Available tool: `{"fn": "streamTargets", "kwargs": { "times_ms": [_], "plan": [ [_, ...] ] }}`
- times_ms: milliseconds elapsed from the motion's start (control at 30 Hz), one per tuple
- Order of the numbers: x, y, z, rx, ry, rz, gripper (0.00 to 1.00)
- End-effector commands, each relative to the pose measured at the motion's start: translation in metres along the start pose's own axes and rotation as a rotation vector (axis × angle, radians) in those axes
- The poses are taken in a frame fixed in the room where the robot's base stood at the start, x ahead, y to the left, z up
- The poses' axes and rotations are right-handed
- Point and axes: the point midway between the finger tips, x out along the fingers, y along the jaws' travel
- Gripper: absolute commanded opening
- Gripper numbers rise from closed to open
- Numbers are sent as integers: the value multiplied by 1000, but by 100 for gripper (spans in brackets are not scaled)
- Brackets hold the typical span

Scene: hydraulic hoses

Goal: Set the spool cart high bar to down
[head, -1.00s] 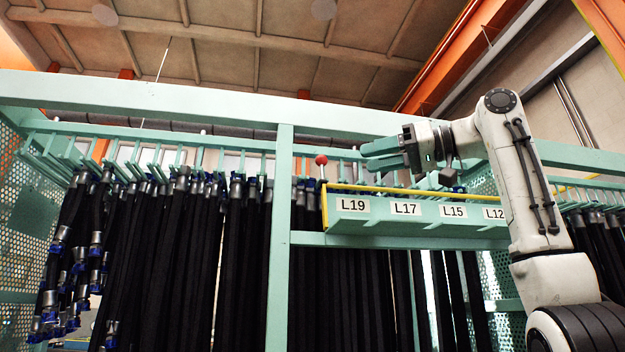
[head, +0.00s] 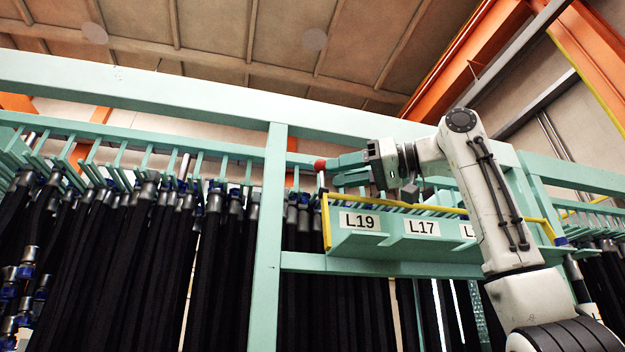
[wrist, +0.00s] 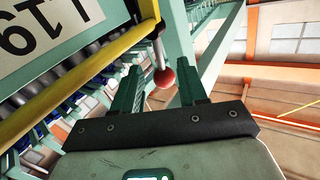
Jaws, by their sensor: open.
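A red ball knob (head: 320,165) tops a short metal stem at the left end of the yellow bar (head: 327,222) on the labelled green rack. The stem stands up in the head view. My gripper (head: 336,170) is open, its green fingers pointing left at the knob. In the wrist view the red knob (wrist: 164,78) appears between the two open fingers (wrist: 160,68), with its stem running up to the yellow bar (wrist: 85,78). Contact between fingers and knob cannot be told. No label marks which part is the high bar.
A green upright post (head: 270,230) stands just left of the knob, under a long green beam (head: 190,100). Black hoses (head: 120,250) hang closely below. The space above the beam is clear.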

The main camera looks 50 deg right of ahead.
Motion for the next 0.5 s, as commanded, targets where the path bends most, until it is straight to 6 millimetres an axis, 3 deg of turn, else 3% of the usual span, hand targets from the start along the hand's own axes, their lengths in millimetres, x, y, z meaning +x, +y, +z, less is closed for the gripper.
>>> {"fn": "streamTargets", "kwargs": {
  "times_ms": [200,500],
  "plan": [
    [39,0,-1,1,-2,-1,42],
    [63,0,0,0,0,0,42]
  ]
}}
